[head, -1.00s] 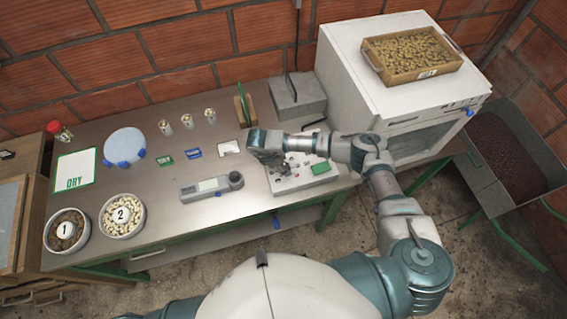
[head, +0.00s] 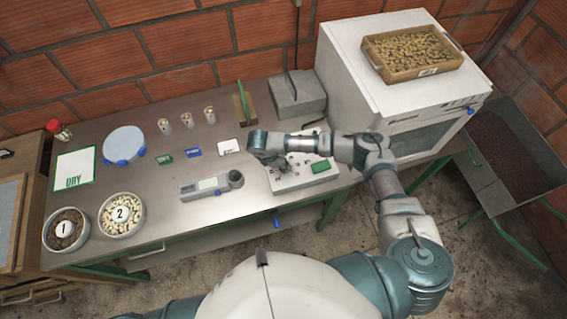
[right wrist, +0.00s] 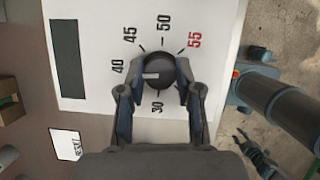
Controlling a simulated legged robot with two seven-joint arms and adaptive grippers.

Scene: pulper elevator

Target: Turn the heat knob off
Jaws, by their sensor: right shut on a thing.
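A round black heat knob (right wrist: 158,72) with a white pointer mark sits on a white dial face (right wrist: 95,30) in the right wrist view. Numbers 30, 40, 45, 50 and a red 55 ring it. The pointer aims left, between 30 and 40. My right gripper (right wrist: 157,85) is shut on the knob, one finger on each side. In the head view my right gripper (head: 262,145) is over the far left part of the white control panel (head: 290,183) and hides the knob. My left gripper is out of view.
A white oven (head: 345,75) carrying a wooden tray of beans (head: 369,50) stands right of the panel.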

